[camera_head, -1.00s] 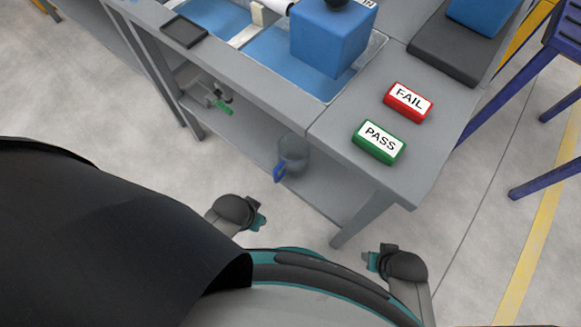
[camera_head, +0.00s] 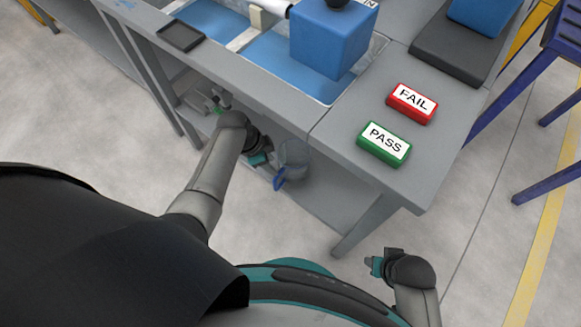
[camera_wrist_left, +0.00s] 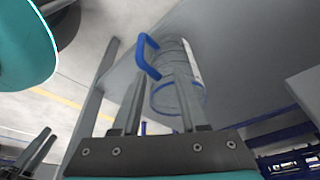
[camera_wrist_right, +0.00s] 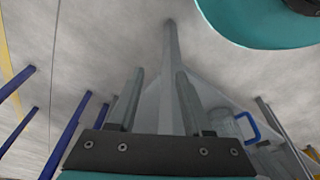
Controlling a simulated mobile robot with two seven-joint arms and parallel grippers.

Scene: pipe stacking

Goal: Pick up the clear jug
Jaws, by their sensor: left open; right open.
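The clear jug (camera_head: 293,157) with a blue handle (camera_head: 280,178) stands on the lower shelf (camera_head: 325,205) under the grey bench. My left gripper (camera_head: 258,158) is just left of the jug in the head view, open and empty. In the left wrist view the jug (camera_wrist_left: 178,82) shows beyond the open fingers (camera_wrist_left: 160,105), with its blue handle toward the left. My right gripper (camera_head: 372,264) is open and empty, in front of the bench at the right. The jug also shows small in the right wrist view (camera_wrist_right: 224,122), to the right of the fingers (camera_wrist_right: 160,88).
The bench top (camera_head: 350,190) lies above the shelf and its front edge runs over the jug. A bench leg (camera_head: 362,228) stands between the jug and my right gripper. A green PASS block (camera_head: 383,143) and red FAIL block (camera_head: 411,103) lie on top.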

